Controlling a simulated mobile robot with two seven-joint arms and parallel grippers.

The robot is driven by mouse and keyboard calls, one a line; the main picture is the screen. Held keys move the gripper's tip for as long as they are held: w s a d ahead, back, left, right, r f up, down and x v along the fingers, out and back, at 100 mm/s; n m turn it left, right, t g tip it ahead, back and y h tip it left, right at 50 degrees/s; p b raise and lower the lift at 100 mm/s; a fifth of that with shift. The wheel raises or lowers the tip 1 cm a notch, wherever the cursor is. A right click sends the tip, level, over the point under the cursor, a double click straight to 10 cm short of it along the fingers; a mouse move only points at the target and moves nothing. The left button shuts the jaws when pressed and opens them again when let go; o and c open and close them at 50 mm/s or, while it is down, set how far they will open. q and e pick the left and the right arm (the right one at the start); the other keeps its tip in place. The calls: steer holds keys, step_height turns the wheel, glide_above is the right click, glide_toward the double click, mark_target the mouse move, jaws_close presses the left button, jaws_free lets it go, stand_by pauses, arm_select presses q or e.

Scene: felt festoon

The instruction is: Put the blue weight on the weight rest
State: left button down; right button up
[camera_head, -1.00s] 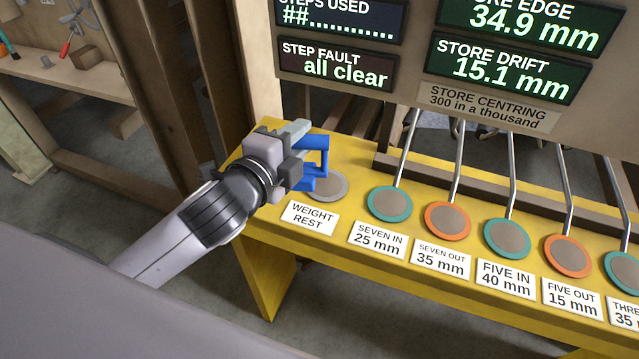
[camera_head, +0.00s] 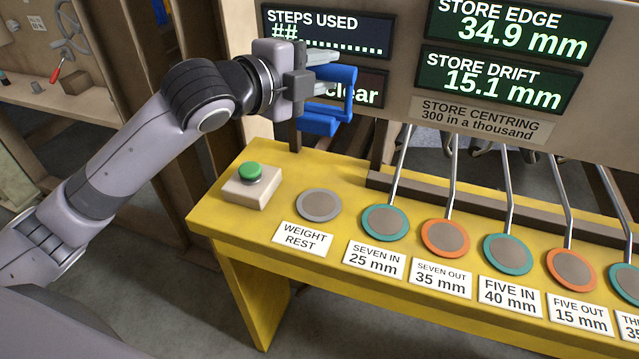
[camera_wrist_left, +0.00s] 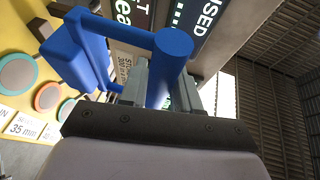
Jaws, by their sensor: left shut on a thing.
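My left gripper (camera_head: 325,75) is shut on the handle of the blue weight (camera_head: 322,118) and holds it in the air, well above the yellow bench, in front of the display board. The blue weight also fills the upper left of the left wrist view (camera_wrist_left: 75,52), with its handle between the fingers. The weight rest (camera_head: 319,205) is a bare grey disc on the bench, behind its "WEIGHT REST" label (camera_head: 302,238). The weight is above it and clear of it. My right gripper is not in view.
A green button (camera_head: 249,173) on a pale block stands left of the weight rest. Teal and orange ringed pads (camera_head: 385,222) with metal rods line the yellow bench (camera_head: 240,220) to the right. The display board (camera_head: 480,120) rises behind.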

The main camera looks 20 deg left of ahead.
arm_select(q)
step_height(320, 180, down, 18)
steer(key=shift+r+b, duration=0.1)
steer(key=shift+b, duration=0.75)
steer(key=c, duration=1.2)
jaws_free()
steer(key=shift+f, duration=0.25)
steer(key=o, duration=0.4)
steer(key=shift+r, duration=0.2)
steer(key=v, duration=1.2)
steer(key=shift+b, duration=0.4)
